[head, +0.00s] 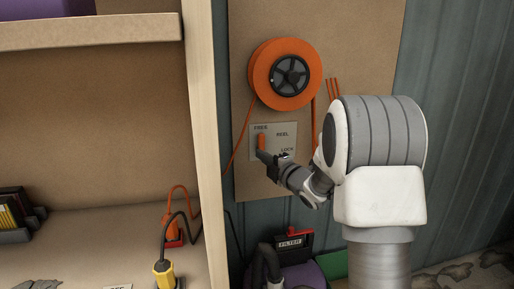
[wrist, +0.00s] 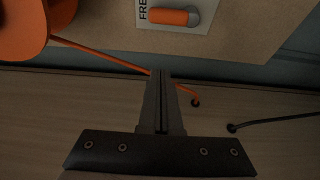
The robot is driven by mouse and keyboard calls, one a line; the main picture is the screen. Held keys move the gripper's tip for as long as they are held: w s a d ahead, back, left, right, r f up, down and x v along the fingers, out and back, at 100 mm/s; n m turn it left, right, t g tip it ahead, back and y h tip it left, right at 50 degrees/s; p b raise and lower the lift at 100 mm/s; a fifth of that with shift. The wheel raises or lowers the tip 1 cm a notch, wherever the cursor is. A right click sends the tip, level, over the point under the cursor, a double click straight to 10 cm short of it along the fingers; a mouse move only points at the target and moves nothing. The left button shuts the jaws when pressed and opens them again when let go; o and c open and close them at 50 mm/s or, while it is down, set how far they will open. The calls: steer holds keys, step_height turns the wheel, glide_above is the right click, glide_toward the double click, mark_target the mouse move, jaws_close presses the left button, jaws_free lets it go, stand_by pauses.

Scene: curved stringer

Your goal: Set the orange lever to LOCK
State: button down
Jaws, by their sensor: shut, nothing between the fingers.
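The orange lever (head: 261,142) is on a pale label plate (head: 285,141) with the words FREE, REEL and LOCK. The lever points up toward FREE; LOCK is at the plate's lower right. In the wrist view the lever (wrist: 174,17) lies sideways near the top edge beside the letters FRE. My gripper (head: 262,155) is just at the lever's lower end in the head view; whether it touches cannot be told. In the wrist view my gripper's fingers (wrist: 161,75) are closed together and empty, with a gap between them and the lever.
An orange cable reel (head: 262,74) is mounted above the plate on a brown board (head: 270,185). A wooden shelf post (head: 205,130) stands left of the board. Below are a box marked FILTER (head: 291,242), a yellow plug (head: 164,273) and cables.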

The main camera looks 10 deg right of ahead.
mark_target(261, 144)
stand_by(0.3)
steer(key=w, duration=0.9)
steer(key=shift+w+a, duration=0.1)
steer(key=shift+w, duration=0.15)
steer(key=shift+d, duration=0.45)
